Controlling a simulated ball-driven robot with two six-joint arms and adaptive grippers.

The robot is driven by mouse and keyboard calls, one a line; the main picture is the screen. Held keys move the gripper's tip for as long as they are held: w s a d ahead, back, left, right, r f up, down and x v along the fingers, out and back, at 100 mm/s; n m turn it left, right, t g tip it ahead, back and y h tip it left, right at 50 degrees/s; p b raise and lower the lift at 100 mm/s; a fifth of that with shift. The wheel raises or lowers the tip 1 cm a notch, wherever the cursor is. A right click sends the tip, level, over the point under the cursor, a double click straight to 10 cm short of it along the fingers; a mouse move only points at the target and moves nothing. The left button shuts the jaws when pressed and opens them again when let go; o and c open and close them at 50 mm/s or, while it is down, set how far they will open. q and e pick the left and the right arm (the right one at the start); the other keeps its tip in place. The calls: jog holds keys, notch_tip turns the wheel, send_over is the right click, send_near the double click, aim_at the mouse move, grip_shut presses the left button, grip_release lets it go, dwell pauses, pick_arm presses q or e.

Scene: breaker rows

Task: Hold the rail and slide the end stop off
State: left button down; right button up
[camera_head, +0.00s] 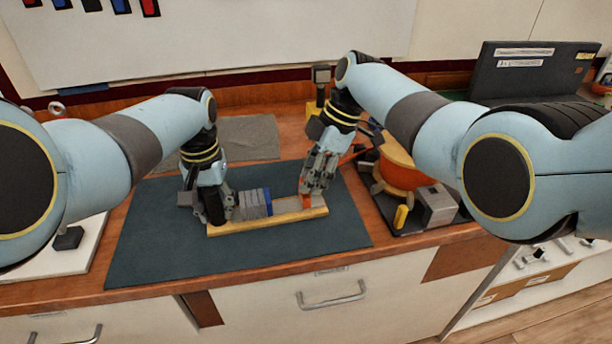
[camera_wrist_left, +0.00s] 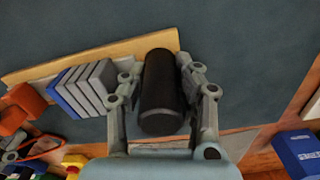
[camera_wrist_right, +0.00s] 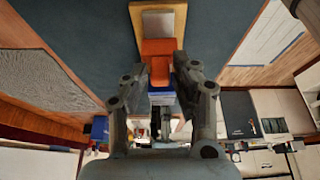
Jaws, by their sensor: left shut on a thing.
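The rail is a pale wooden strip (camera_head: 268,222) with a bare metal end (camera_wrist_right: 158,22), lying on the dark mat. A black cylindrical grip (camera_wrist_left: 160,92) stands at its left end. My left gripper (camera_head: 214,212) is shut on this grip; the left wrist view shows a finger on each side. Several grey blocks with a blue one (camera_head: 256,203) sit in a row beside it. The orange end stop (camera_wrist_right: 158,48) is toward the rail's right end, apart from the blocks. My right gripper (camera_head: 308,190) is open over it, with the stop between its fingers.
The dark mat (camera_head: 165,245) is clear in front of and left of the rail. An orange rounded object (camera_head: 398,165) and a grey box (camera_head: 436,204) stand on a dark base at right. A grey cloth (camera_head: 250,138) lies behind. A white tray (camera_head: 75,258) is at left.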

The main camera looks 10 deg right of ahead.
jog(key=shift+o, duration=1.3)
jog(key=shift+a, duration=0.15)
pick_arm(q)
jog(key=shift+d, duration=0.15)
pick_arm(e)
jog(key=v, duration=1.2)
pick_arm(q)
jog(key=c, duration=0.9)
grip_release()
jog(key=shift+r, duration=0.1)
